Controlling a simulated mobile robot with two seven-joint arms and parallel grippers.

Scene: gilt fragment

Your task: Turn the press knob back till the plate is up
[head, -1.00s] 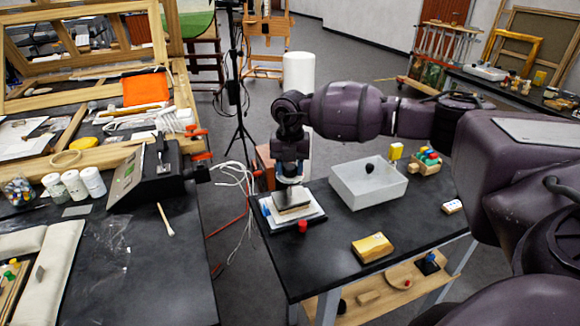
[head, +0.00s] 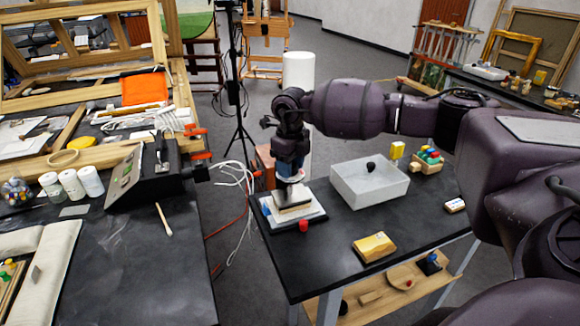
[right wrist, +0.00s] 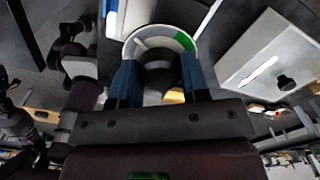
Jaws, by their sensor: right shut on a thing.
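The small press stands on the dark table, with its pale base (head: 266,212) and a dark plate with a light layer under it (head: 293,197). My right gripper (head: 291,172) points down over the press and is shut on the press knob. In the right wrist view, the two blue fingers (right wrist: 160,80) sit on either side of the dark knob (right wrist: 158,66). A white ring (right wrist: 136,42) with a green mark surrounds the knob. The gripper hides most of the knob in the head view. I cannot tell the plate's exact height. My left gripper is not in view.
A white tray (head: 350,190) with a dark lump in it stands right of the press. A black-topped bench (head: 130,270) is at left.

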